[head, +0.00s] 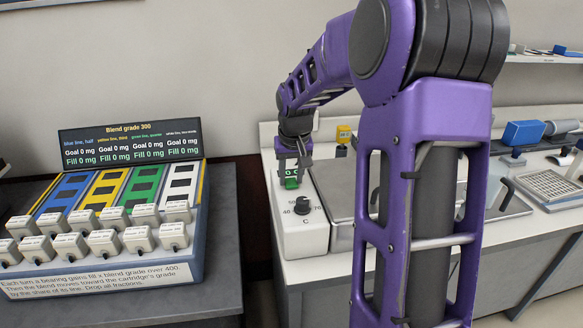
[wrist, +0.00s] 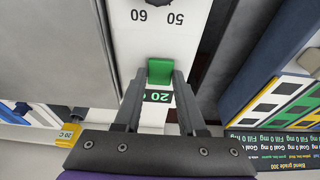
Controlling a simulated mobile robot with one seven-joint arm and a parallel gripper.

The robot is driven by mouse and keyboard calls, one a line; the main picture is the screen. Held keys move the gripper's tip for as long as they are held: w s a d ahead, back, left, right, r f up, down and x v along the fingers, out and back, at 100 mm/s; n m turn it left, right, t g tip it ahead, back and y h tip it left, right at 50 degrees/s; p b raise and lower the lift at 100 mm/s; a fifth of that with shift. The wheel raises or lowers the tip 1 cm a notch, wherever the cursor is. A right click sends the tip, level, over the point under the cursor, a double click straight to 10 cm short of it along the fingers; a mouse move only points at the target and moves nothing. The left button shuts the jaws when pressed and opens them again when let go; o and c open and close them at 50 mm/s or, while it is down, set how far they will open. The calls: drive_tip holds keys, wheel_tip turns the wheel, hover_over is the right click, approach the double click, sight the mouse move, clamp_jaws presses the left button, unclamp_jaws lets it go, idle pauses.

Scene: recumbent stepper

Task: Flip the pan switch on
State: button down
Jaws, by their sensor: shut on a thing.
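The pan switch (wrist: 160,70) is a small green rocker on a white control box (wrist: 133,38). In the head view the green switch (head: 292,184) shows just below my gripper. My gripper (wrist: 160,78) points down at the box, its two dark fingers closed on either side of the switch. In the head view my gripper (head: 293,160) is over the far part of the box. A small black display (wrist: 158,96) with green "20 C" digits sits beside the switch, between the fingers. Which way the rocker is tipped cannot be told.
A black dial (head: 302,204) marked in C is on the box's near end. A grey metal pan (head: 345,200) lies right of it. A blend grade panel (head: 130,140) with several grey bearing blocks stands on the left table, across a gap.

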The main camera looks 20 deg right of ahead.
sight(291, 183)
drive_tip(key=g+p, duration=0.1)
drive_tip(key=p, duration=0.2)
drive_tip(key=shift+w+r+g, duration=0.25)
drive_tip(key=shift+r+g, duration=0.1)
drive_tip(key=shift+g, duration=0.05)
drive_tip(key=shift+w+f+g+y+p, duration=0.1)
drive_tip(key=shift+f+g+y+p, duration=0.25)
drive_tip(key=shift+p, duration=0.6)
drive_tip(key=shift+c, duration=2.4)
unclamp_jaws()
drive_tip(key=shift+r, duration=0.15)
wheel_tip(291, 183, up, 17)
drive_tip(key=shift+s, duration=0.25)
drive_tip(key=shift+r, duration=0.1)
